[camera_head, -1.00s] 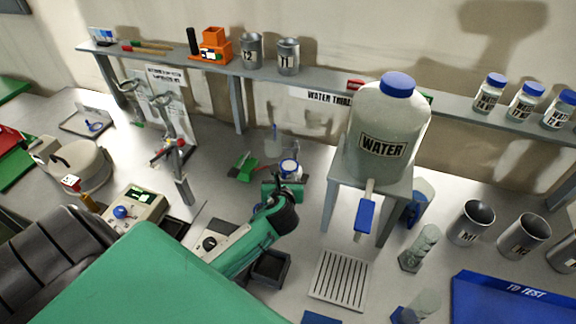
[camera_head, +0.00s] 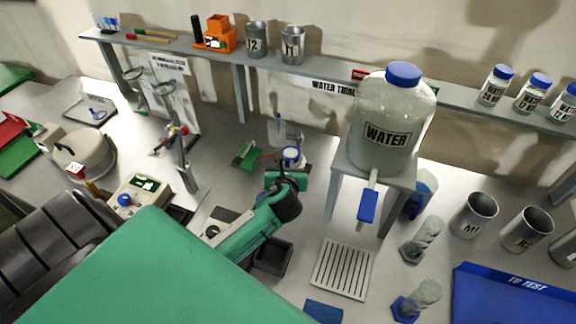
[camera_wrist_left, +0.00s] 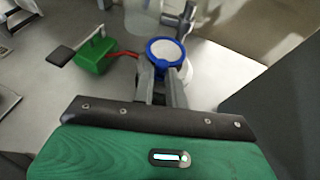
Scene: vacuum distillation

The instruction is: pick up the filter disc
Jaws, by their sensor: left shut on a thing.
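The filter disc (camera_wrist_left: 165,50) is a small white round with a blue rim, seen in the left wrist view between the tips of my left gripper (camera_wrist_left: 160,76). The jaws are shut on it at its near edge. In the head view the disc (camera_head: 291,153) shows just beyond my left gripper (camera_head: 288,168), near the back of the bench. A pale rounded piece lies below and beside the disc; I cannot tell whether the disc still touches it. My right gripper is not in view.
A green block (camera_head: 247,155) with a red rod lies left of the disc. A clear vessel (camera_head: 278,130) stands behind. The water tank (camera_head: 392,120) on its stand is to the right. A slatted tray (camera_head: 342,268) and black box (camera_head: 272,257) lie nearer.

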